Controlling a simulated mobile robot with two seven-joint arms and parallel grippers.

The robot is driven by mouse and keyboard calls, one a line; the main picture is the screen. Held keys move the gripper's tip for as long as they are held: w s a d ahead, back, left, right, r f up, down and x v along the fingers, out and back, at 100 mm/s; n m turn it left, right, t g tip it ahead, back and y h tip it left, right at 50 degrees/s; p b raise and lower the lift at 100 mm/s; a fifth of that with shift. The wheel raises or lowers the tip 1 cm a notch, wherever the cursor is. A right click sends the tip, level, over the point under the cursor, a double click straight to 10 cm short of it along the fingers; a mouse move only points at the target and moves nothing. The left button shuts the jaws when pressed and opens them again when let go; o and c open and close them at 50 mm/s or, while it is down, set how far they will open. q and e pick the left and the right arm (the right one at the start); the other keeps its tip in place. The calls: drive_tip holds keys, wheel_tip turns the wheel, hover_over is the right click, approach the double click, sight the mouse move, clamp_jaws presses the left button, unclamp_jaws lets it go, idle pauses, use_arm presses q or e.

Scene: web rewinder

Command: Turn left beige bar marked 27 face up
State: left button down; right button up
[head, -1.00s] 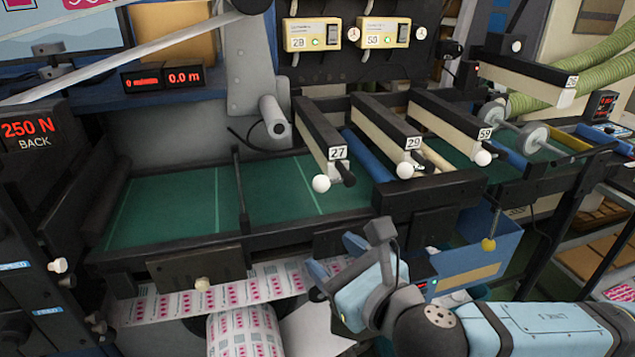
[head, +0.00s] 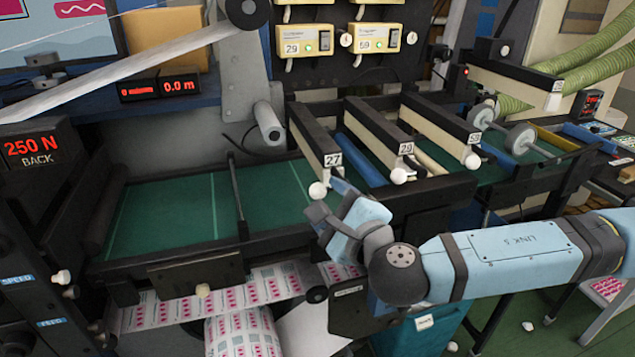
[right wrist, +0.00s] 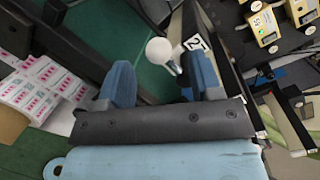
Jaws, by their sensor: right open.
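The left bar marked 27 (head: 315,137) runs toward me over the green bed, its black side on top and its beige side facing left and down. Its 27 label is on the near end, with a white ball knob (head: 317,190) below it. My right gripper (head: 329,197) is open at that near end. In the right wrist view the white knob (right wrist: 159,51) shows between and just beyond the two blue fingers (right wrist: 160,78), with no clear contact. The bar's label (right wrist: 195,43) is beside the right finger. My left gripper is not in view.
Bars marked 29 (head: 378,142) and 59 (head: 440,120) lie parallel on the right, with white knobs at their near ends. Control boxes (head: 304,40) hang on the panel behind. The green bed (head: 170,212) is open on the left. Printed web (head: 250,290) runs below.

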sight(322, 196)
drive_tip(key=shift+p+x, duration=0.4)
drive_tip(key=shift+x, duration=1.85)
drive_tip(key=c, duration=0.9)
